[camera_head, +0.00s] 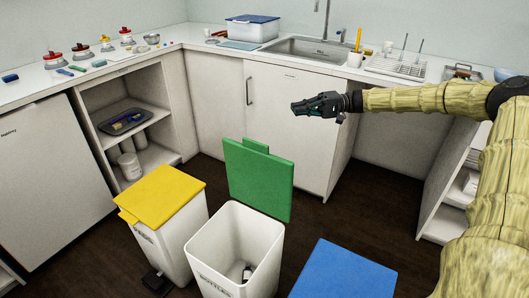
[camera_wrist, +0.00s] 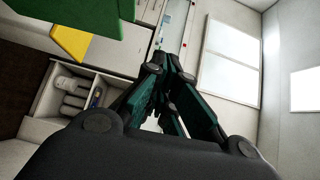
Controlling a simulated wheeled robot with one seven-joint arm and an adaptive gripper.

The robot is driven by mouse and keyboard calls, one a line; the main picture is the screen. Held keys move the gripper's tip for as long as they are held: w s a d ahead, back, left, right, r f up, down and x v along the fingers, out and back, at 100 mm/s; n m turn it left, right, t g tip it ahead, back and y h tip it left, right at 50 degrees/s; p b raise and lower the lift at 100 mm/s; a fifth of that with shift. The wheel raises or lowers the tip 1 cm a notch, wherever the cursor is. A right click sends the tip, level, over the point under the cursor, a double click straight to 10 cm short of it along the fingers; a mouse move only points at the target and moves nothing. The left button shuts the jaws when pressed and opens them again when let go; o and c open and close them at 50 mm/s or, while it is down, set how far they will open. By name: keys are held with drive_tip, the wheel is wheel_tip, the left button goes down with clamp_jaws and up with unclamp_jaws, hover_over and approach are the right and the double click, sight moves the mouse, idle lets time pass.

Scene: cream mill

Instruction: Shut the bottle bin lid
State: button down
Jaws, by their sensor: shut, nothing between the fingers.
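The bottle bin (camera_head: 238,252) is a white bin with lettering on its front, in the lower middle of the head view. Its green lid (camera_head: 258,180) stands raised, upright at the bin's back edge, so the bin is open. A small dark and white item (camera_head: 247,272) lies inside. My gripper (camera_head: 298,107) is shut and empty, in the air above and to the right of the green lid, apart from it. In the wrist view, my gripper's fingers (camera_wrist: 178,108) are closed together, and the green lid (camera_wrist: 75,15) shows at the upper left.
A bin with a shut yellow lid (camera_head: 163,195) stands left of the bottle bin; a blue lid (camera_head: 342,272) is at the lower right. Behind are the white cabinets (camera_head: 285,130) and the counter with a sink (camera_head: 315,50). Dark floor (camera_head: 335,225) shows free between lid and cabinets.

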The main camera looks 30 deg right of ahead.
wheel_tip(320, 180, down, 8)
drive_tip(key=r+b, duration=0.1)
drive_tip(key=b, duration=0.5)
drive_tip(key=a+b, duration=0.1)
drive_tip(key=a, duration=1.2)
drive_tip(key=shift+w+f, duration=0.15)
drive_tip(key=shift+f, duration=0.25)
drive_tip(key=shift+a, duration=0.15)
